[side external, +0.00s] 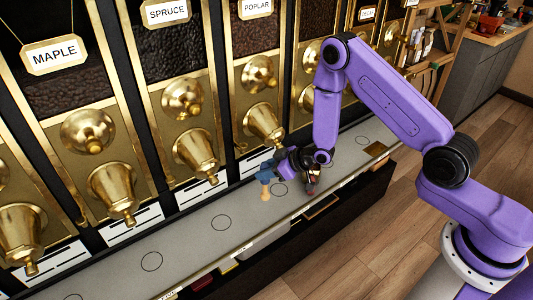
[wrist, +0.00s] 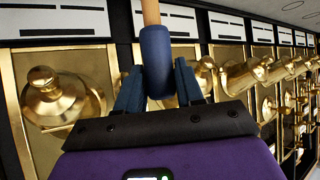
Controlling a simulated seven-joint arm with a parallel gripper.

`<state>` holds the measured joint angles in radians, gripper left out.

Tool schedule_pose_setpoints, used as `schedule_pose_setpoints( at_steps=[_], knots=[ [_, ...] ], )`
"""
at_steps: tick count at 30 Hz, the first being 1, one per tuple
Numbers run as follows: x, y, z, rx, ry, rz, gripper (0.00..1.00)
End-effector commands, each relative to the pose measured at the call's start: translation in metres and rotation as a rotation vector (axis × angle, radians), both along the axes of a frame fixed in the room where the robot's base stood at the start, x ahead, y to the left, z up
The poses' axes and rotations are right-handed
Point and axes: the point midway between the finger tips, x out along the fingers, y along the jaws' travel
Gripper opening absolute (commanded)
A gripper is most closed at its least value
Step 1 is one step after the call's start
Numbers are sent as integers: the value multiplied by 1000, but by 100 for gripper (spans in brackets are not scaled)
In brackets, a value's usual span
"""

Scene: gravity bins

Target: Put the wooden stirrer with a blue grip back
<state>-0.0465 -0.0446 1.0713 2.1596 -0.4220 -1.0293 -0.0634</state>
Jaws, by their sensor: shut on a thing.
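The wooden stirrer with a blue grip is held in my gripper (side external: 272,168). In the side view its blue grip (side external: 265,177) shows at the fingers, and a short pale wooden part (side external: 264,193) points down over the grey ledge. In the wrist view the blue grip (wrist: 156,62) sits between the two dark blue fingers (wrist: 157,88), and the wooden shaft (wrist: 151,12) runs out of the top edge. My gripper is shut on the blue grip. I cannot tell whether the stirrer's lower end touches the ledge.
The grey ledge (side external: 190,235) has several ring marks and runs along the bins. Brass spouts (side external: 263,122) stick out above it, close to my gripper. Labelled bins such as maple (side external: 54,54) stand behind. Below the ledge's front edge are a pale box (side external: 262,243) and open compartments (side external: 320,207).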

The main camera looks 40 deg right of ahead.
Motion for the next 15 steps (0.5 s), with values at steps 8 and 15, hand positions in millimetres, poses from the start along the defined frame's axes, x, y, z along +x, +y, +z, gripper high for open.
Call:
schedule_pose_setpoints(
  at_steps=[8,15],
  knots=[
    [0,0,-28,1,-1,0,0],
    [0,0,-30,1,-2,0,0]
  ],
)
